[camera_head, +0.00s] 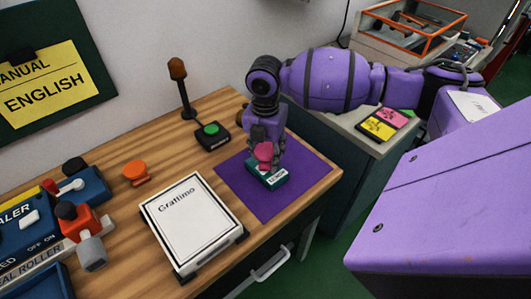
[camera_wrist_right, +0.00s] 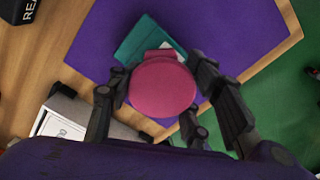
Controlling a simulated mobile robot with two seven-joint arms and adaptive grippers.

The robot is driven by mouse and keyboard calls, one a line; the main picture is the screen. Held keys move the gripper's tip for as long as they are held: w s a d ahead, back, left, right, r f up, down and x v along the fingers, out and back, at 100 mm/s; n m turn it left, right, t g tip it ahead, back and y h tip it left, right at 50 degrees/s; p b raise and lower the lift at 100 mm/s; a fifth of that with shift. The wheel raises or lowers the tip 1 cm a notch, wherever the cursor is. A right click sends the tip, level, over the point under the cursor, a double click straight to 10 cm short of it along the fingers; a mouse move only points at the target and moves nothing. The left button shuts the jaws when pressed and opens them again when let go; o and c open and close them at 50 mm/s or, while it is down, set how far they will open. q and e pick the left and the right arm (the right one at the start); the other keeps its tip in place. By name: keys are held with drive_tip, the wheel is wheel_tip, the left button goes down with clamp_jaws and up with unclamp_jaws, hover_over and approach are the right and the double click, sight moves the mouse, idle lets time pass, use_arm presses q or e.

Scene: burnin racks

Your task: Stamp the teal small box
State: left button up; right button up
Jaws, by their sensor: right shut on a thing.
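The teal small box (camera_head: 278,182) lies on a purple mat (camera_head: 308,176) on the wooden desk. It has a white label with dark print on its front. In the right wrist view the teal box (camera_wrist_right: 139,38) is partly hidden behind a pink stamp (camera_wrist_right: 162,86) with a round knob. The stamp also shows in the head view (camera_head: 264,153), right over the box. My right gripper (camera_head: 266,146) is shut on the stamp, its fingers on both sides of the knob (camera_wrist_right: 158,92). I cannot tell whether the stamp touches the box. My left gripper is not in view.
A white framed panel reading "Grattimo" (camera_head: 190,222) stands left of the mat. Behind are a green-button box (camera_head: 211,134) and a dark post with a brown knob (camera_head: 180,85). An orange knob (camera_head: 137,172) and blue sealer (camera_head: 35,235) stand left. The mat's right side is clear.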

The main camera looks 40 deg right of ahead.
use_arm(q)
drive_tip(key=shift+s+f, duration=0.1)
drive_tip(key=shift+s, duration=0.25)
use_arm(e)
drive_tip(key=shift+f, duration=0.15)
drive_tip(key=shift+f, duration=0.1)
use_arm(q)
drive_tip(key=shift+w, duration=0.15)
use_arm(e)
drive_tip(key=shift+f, duration=0.1)
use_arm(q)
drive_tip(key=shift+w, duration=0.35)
use_arm(e)
drive_tip(key=shift+f, duration=0.2)
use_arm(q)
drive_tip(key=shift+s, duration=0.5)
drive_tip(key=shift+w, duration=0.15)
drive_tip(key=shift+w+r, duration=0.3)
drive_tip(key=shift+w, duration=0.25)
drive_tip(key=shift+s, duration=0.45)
use_arm(e)
drive_tip(key=shift+s+f, duration=0.1)
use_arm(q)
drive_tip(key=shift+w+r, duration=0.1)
